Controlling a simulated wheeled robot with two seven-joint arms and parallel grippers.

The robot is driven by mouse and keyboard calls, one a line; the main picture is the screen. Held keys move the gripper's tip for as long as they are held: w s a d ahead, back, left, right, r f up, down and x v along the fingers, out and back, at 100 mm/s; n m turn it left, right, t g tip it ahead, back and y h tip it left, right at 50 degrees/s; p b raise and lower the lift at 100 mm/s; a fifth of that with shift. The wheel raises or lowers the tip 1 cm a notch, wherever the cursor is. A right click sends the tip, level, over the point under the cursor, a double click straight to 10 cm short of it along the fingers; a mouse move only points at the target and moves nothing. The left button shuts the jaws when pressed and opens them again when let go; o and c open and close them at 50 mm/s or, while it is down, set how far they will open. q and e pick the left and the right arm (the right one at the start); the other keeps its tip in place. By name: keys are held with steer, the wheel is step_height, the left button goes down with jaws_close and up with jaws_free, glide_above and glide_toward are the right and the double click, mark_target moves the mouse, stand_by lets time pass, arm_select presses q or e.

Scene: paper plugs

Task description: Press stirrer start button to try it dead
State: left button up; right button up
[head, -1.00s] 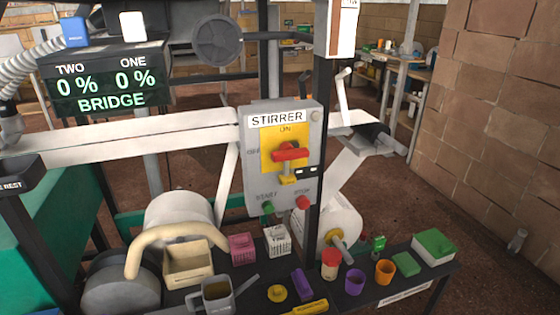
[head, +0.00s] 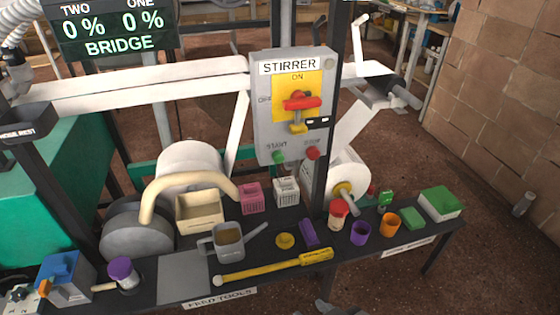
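The grey STIRRER panel (head: 262,100) stands upright on a dark post in the middle of the head view. Its green start button (head: 278,157) is at the lower left, under a START label, and nothing covers it. The red stop button (head: 313,153) is at the lower right. Above them, a red switch handle (head: 301,102) lies roughly level on a yellow plate (head: 284,88) marked ON at the top and OFF at the left. A yellow piece (head: 298,128) and a small black tag (head: 318,122) hang below the handle.
A dark bench (head: 262,262) below the panel holds a grey jug (head: 228,240), a yellow long-handled tool (head: 270,270), small baskets and coloured cups. A BRIDGE display (head: 112,28) reads 0 % twice. A brick wall (head: 500,110) is at the right. The space before the panel is clear.

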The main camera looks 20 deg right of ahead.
jaws_close()
stand_by(1.6)
